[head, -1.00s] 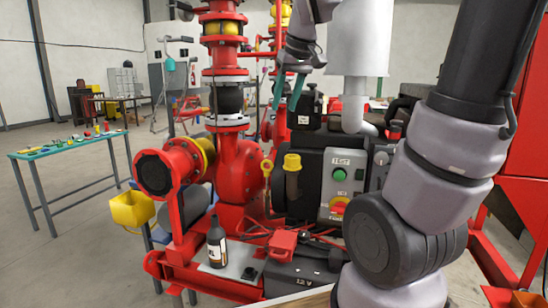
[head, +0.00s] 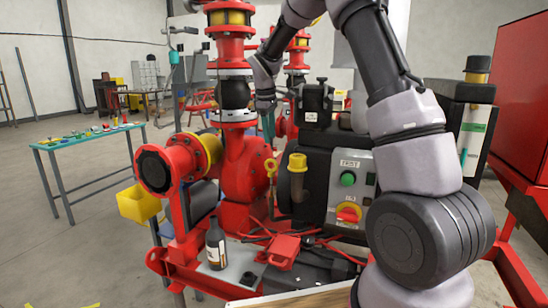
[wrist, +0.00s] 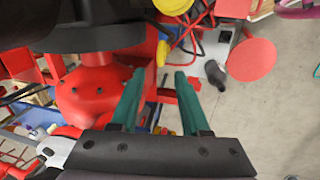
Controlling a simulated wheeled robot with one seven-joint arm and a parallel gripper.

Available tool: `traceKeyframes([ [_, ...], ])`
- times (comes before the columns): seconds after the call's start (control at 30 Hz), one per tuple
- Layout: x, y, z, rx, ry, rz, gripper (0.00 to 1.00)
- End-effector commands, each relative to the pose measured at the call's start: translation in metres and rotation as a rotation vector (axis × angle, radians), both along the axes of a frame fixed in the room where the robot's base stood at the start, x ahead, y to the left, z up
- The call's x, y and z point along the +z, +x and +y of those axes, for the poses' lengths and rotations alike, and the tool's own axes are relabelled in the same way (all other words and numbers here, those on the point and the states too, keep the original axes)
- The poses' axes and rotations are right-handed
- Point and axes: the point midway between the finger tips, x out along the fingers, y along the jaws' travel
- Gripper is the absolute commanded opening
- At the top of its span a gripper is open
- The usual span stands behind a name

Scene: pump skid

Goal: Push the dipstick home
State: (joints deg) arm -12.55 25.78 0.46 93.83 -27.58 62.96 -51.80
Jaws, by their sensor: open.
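The dipstick (head: 271,166) has a yellow ring handle and stands upright beside the black engine block, left of the yellow filler cap (head: 297,162). How far in it sits cannot be told. My gripper (head: 268,128) is open and empty, its teal fingers pointing down a little above the dipstick's handle. In the wrist view my gripper's fingers (wrist: 160,75) are spread apart. A yellow piece that looks like the dipstick's handle (wrist: 162,53) shows just past the fingertips, apart from them.
Red pump pipework (head: 240,175) stands close on the left. The control panel (head: 349,190) with a green button and red-yellow switch is on the right. A dark bottle (head: 216,245) and battery (head: 300,272) stand in front. A tool table (head: 85,139) is far left.

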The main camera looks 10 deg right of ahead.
Motion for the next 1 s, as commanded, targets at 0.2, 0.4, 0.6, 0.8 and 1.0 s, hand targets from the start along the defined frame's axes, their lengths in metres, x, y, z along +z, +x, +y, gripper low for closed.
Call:
traceKeyframes([
  [0.2,-0.042,0.005,-0.005,-0.003,0.000,0.004,0.46],
  [0.4,-0.075,0.010,-0.009,-0.002,0.000,0.003,0.46],
  [0.6,-0.091,0.013,-0.011,-0.003,0.001,0.000,0.46],
  [0.8,-0.093,0.014,-0.011,-0.003,0.001,-0.001,0.46],
  [1.0,-0.093,0.014,-0.011,-0.003,0.001,-0.001,0.12],
])
